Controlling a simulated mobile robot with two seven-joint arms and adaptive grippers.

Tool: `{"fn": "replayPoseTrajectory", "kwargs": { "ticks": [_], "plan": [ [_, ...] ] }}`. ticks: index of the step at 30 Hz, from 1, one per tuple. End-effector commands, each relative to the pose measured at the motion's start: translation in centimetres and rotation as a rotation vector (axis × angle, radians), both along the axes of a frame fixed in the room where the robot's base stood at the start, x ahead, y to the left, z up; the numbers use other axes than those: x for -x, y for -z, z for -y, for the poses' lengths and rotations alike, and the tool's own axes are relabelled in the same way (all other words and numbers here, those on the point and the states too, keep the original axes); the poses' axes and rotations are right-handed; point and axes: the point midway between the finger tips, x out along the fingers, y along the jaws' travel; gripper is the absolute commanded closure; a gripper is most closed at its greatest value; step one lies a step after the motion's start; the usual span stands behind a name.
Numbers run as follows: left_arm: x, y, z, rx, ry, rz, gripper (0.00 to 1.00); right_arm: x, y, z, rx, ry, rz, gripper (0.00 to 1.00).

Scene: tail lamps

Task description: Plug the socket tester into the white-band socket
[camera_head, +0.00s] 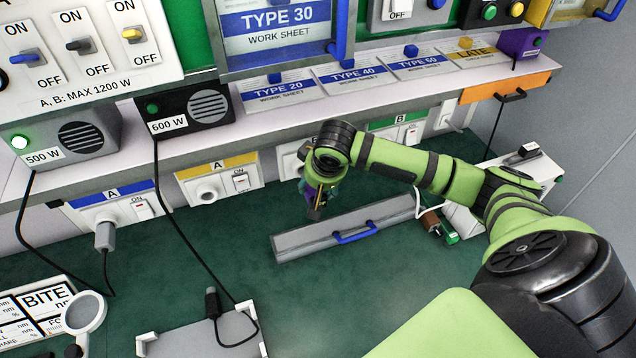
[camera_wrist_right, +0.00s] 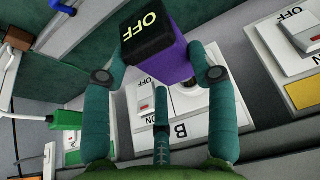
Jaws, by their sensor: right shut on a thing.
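The socket tester is a purple block with a black end marked OFF (camera_wrist_right: 165,48). My right gripper (camera_wrist_right: 161,75) is shut on it, with green fingers on both sides. In the head view the tester (camera_head: 309,197) is a small purple patch at my right gripper (camera_head: 317,200). The white-band socket (camera_wrist_right: 186,101), on a plate marked B, lies just behind the tester, which partly covers it. I cannot tell whether they touch. In the head view my right wrist hides most of this socket plate (camera_head: 290,150). My left gripper is not in view.
A yellow-band socket (camera_head: 207,190) is to the left and a green-band socket (camera_head: 398,133) to the right. A black cable with a plug (camera_head: 211,302) lies over a grey tray.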

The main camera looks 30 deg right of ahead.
Motion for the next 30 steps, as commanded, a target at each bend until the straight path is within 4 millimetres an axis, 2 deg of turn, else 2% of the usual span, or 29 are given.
{"fn": "replayPoseTrajectory", "kwargs": {
  "ticks": [30],
  "plan": [
    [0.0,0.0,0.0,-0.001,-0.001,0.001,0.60,-2.9,0.0,0.7,0.000,0.001,0.000,0.77]
  ]
}}
